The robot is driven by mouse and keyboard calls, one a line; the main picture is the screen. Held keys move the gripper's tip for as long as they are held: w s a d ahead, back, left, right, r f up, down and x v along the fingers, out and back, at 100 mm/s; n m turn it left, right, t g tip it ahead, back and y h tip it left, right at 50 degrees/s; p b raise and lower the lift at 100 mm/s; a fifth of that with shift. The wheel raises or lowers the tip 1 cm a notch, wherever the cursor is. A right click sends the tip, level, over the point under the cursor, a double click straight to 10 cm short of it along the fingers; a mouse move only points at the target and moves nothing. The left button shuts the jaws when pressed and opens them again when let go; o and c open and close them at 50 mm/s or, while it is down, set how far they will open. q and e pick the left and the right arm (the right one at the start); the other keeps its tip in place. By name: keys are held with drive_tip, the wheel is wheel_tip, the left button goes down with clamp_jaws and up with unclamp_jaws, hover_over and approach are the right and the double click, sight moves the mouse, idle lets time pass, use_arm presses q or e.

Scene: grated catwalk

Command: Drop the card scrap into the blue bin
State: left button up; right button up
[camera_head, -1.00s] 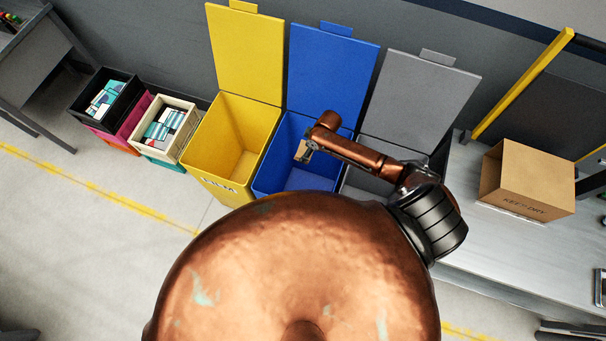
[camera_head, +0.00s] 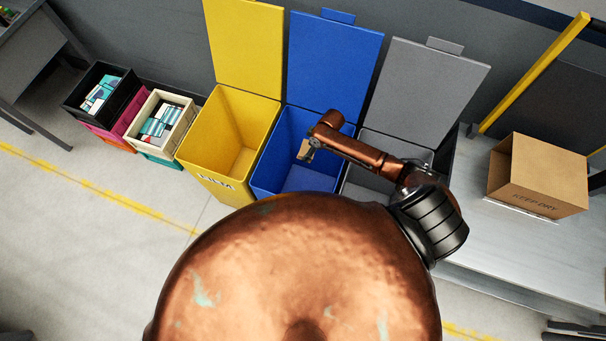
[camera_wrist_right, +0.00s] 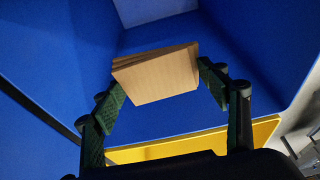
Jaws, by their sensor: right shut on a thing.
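The blue bin (camera_head: 308,178) stands open between the yellow and grey bins, its lid (camera_head: 333,62) raised behind it. My right arm reaches in from the right, and my right gripper (camera_head: 308,153) is over the mouth of the blue bin. The card scrap (camera_head: 304,148) shows there as a small tan piece. In the right wrist view the scrap (camera_wrist_right: 157,74) is a tan folded piece between the green-padded fingers of the gripper (camera_wrist_right: 165,88), with blue bin walls around it. My left gripper is not in view.
The yellow bin (camera_head: 218,170) and the grey bin (camera_head: 365,185) stand open on either side. A cardboard box (camera_head: 540,178) sits on the grey bench at right. Stacked crates (camera_head: 160,125) stand at left.

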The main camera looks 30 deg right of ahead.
drive_tip(key=o, duration=1)
drive_tip(key=v, duration=1.2)
